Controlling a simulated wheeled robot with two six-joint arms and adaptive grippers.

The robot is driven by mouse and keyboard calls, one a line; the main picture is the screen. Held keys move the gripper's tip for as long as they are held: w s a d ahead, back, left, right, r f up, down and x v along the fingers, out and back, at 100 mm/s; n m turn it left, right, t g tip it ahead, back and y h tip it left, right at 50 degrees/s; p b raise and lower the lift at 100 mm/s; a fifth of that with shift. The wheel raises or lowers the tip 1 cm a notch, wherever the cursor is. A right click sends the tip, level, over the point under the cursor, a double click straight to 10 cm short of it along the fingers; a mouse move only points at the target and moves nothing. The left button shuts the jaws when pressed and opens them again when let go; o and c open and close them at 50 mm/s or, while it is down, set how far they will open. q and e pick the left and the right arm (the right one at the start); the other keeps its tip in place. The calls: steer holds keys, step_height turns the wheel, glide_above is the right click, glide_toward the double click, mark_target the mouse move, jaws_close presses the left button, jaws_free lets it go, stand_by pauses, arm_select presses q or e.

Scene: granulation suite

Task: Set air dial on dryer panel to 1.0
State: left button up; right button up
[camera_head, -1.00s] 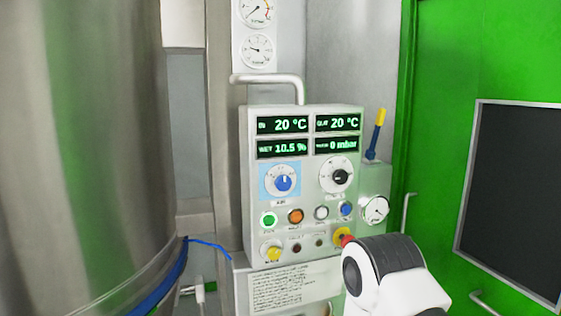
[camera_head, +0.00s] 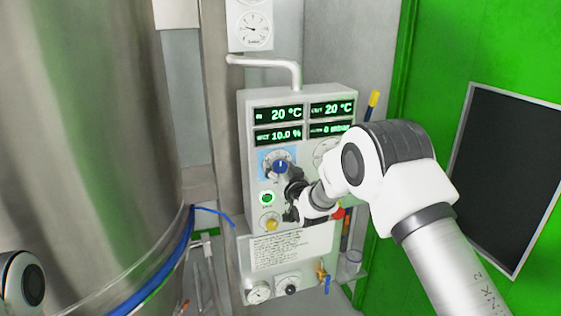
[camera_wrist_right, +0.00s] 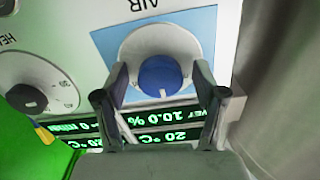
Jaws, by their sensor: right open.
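The blue air dial (camera_head: 281,167) sits on a light blue square on the left of the dryer panel (camera_head: 248,190). In the right wrist view the dial (camera_wrist_right: 160,76) appears upside down under the label AIR. Its white mark points toward the displays, upward on the panel; its scale numbers are too small to read. My right gripper (camera_head: 289,179) is at the dial. In the wrist view its open fingers (camera_wrist_right: 160,82) are on either side of the blue knob; I cannot tell whether they touch it. My left gripper is out of view.
A second dial with a black knob (camera_wrist_right: 27,98) is beside the air dial. A green button (camera_head: 267,198) and yellow knob (camera_head: 271,224) are below. A steel vessel (camera_head: 90,150) fills the left; a green door (camera_head: 440,60) is at right.

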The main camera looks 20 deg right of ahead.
steer(key=shift+w+f, duration=0.1)
steer(key=shift+w, duration=0.1)
steer(key=c, duration=1.1)
steer(key=shift+c, duration=0.2)
steer(key=shift+f+n+b, duration=0.1)
steer(key=shift+n+b, duration=0.2)
steer(key=shift+b, duration=0.45)
steer(key=n+b, duration=0.8)
steer(key=b, duration=0.2)
steer(key=shift+d+f, duration=0.1)
steer(key=shift+r+n+b, duration=0.25)
steer(key=shift+n+b, duration=1.2)
steer(key=shift+n, duration=0.25)
